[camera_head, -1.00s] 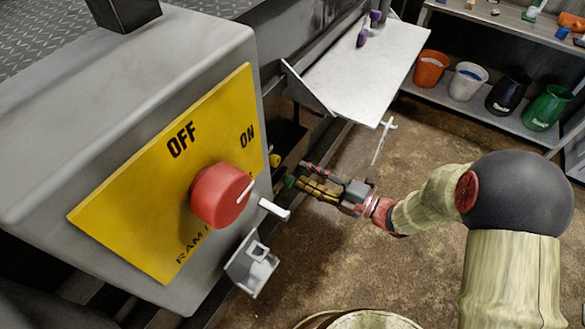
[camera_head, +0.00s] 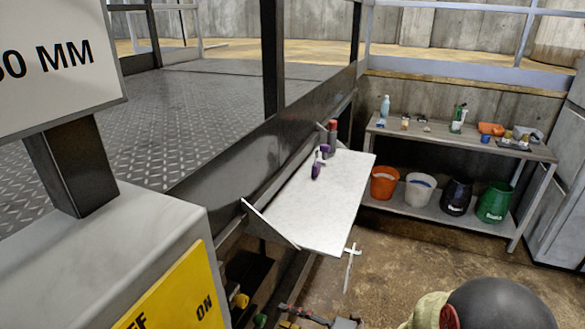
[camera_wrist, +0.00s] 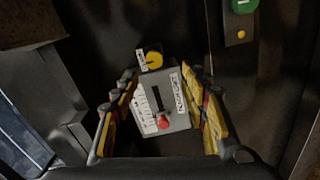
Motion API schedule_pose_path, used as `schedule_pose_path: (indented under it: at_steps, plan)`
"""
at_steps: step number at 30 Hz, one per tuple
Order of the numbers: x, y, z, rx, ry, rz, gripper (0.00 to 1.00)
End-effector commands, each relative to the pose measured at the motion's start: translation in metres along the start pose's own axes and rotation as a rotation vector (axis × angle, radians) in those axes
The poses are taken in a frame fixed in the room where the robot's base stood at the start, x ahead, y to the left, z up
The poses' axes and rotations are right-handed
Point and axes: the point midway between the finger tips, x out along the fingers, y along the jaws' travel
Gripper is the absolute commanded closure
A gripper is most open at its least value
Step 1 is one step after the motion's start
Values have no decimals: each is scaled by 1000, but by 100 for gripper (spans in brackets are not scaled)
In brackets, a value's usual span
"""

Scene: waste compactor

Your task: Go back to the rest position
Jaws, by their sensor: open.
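My gripper (camera_wrist: 161,88) is open in the wrist view, with a yellow-sided finger on each side. A small grey control box (camera_wrist: 178,124) shows between the fingers, with a black slot, a red knob (camera_wrist: 163,122) and a yellow-and-black dial (camera_wrist: 154,60). I see no finger closed on the box, and I cannot tell its distance. In the head view, only the upper part of my gripper (camera_head: 290,316) shows at the bottom edge, near the machine's dark side. My arm is mostly cut off at the lower right.
The grey machine housing (camera_head: 118,236) with its yellow panel (camera_head: 172,298) fills the left. A bench (camera_head: 460,140) with several buckets stands behind.

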Motion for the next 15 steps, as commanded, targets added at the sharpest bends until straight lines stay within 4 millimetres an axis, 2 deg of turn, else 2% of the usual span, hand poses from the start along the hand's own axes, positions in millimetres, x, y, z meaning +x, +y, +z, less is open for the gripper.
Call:
schedule_pose_path:
  at_steps: [5,6,9,12,15]
  plan:
    - [-11,-56,44,199,-203,-181,55]
    - [-19,-71,57,261,-278,-227,55]
    - [-47,-96,92,408,-487,-320,55]
    - [-83,-104,122,545,-709,-376,55]
    - [-126,-99,140,684,-933,-398,55]
